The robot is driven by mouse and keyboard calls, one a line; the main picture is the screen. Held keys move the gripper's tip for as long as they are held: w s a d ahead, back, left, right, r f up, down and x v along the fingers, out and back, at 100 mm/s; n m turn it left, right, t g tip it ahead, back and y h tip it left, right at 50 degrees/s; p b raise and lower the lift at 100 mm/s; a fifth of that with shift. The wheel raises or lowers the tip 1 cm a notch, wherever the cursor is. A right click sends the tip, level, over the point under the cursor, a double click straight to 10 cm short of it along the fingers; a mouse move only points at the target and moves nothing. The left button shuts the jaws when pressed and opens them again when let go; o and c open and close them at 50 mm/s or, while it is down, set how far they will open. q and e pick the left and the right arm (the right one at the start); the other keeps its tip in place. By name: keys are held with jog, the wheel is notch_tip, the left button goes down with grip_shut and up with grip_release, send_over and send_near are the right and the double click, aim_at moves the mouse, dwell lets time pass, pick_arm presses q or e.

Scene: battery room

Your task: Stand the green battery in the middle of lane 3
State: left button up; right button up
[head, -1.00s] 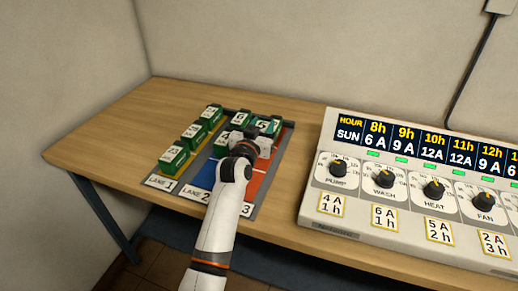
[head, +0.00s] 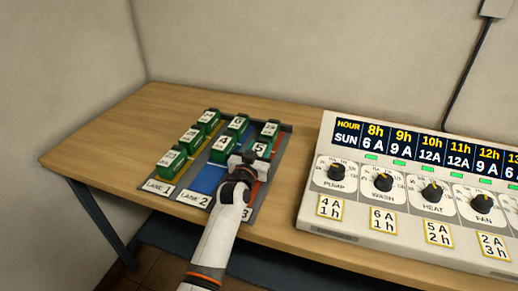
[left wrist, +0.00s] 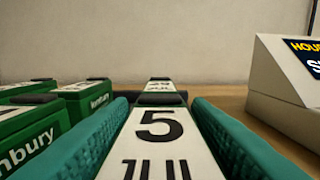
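The green battery with the white "5 JUL" top (head: 260,149) is over the middle part of red lane 3 (head: 262,172), upright. In the left wrist view the same battery (left wrist: 155,135) lies between the teal finger pads, which press against both its sides. My left gripper (head: 248,160) is shut on it from the front. The gripper hides part of the battery and its foot, so I cannot tell whether it touches the lane floor. Another green battery (head: 269,130) stands behind it at the back of lane 3. My right gripper is not in view.
Several green batteries (head: 171,159) fill yellow lane 1. Two more (head: 222,145) stand in blue lane 2, whose front (head: 207,180) is clear. A control panel with knobs (head: 383,181) stands on the table (head: 115,133) to the right of the lanes.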

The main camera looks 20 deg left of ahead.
pick_arm(q)
jog(key=shift+o, duration=1.3)
jog(key=shift+r, duration=0.25)
jog(key=s, duration=1.2)
jog(key=shift+a, duration=0.2)
jog(key=shift+f, duration=0.1)
